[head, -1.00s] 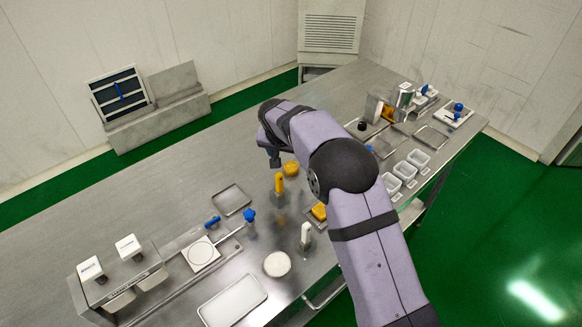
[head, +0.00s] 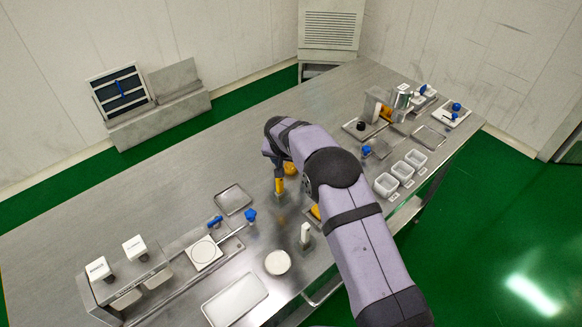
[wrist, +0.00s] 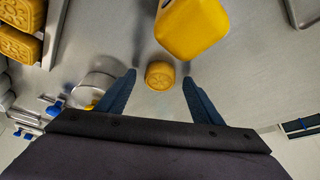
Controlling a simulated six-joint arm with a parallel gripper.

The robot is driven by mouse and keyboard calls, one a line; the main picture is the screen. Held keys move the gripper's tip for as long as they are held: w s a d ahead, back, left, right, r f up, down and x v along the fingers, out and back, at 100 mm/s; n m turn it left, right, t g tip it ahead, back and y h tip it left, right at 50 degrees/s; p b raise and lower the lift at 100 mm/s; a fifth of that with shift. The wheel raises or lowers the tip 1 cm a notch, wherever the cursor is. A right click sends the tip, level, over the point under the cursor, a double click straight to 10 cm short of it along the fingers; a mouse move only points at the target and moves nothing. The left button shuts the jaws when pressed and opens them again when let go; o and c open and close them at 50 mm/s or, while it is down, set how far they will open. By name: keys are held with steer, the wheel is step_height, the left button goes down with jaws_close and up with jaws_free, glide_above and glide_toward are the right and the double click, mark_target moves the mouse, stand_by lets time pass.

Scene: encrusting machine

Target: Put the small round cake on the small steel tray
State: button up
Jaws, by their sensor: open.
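The small round cake (wrist: 160,75) is yellow with a patterned top. In the wrist view it stands on the bare steel table between the fingertips of my gripper (wrist: 159,77). My gripper is open, with a gap on each side of the cake. In the head view the cake (head: 291,168) is partly hidden by my arm. The small steel tray (head: 234,199) lies empty on the table, left of the cake and nearer the front. A corner of a tray, likely the same one, shows at the upper right of the wrist view (wrist: 303,12).
A yellow upright tool (head: 279,185) stands close to the cake; it looms large in the wrist view (wrist: 192,25). Square yellow cakes (wrist: 18,46) lie at the left there, beside a metal round container (wrist: 96,88). A white-handled stamp (head: 305,233) stands nearer the front.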

mark_target(290, 168)
steer(key=c, duration=1.2)
steer(key=shift+r, duration=0.15)
steer(key=shift+c, duration=0.2)
step_height(290, 168, up, 10)
steer(key=b, duration=0.3)
steer(key=s+a+r+n+y, duration=0.1)
steer(key=s+a+r, duration=0.15)
steer(key=a, duration=0.35)
steer(key=s+a+r+n, duration=0.1)
steer(key=s+a+r, duration=0.1)
steer(key=s+a, duration=0.25)
steer(key=s+a+f+n+y+b, duration=0.1)
steer(key=s+a+f+n+y, duration=0.1)
steer(key=s+a+f+n, duration=0.2)
steer(key=shift+s+a+n+g+y, duration=0.35)
steer(key=shift+s+a+n, duration=0.45)
steer(key=shift+s+n, duration=0.5)
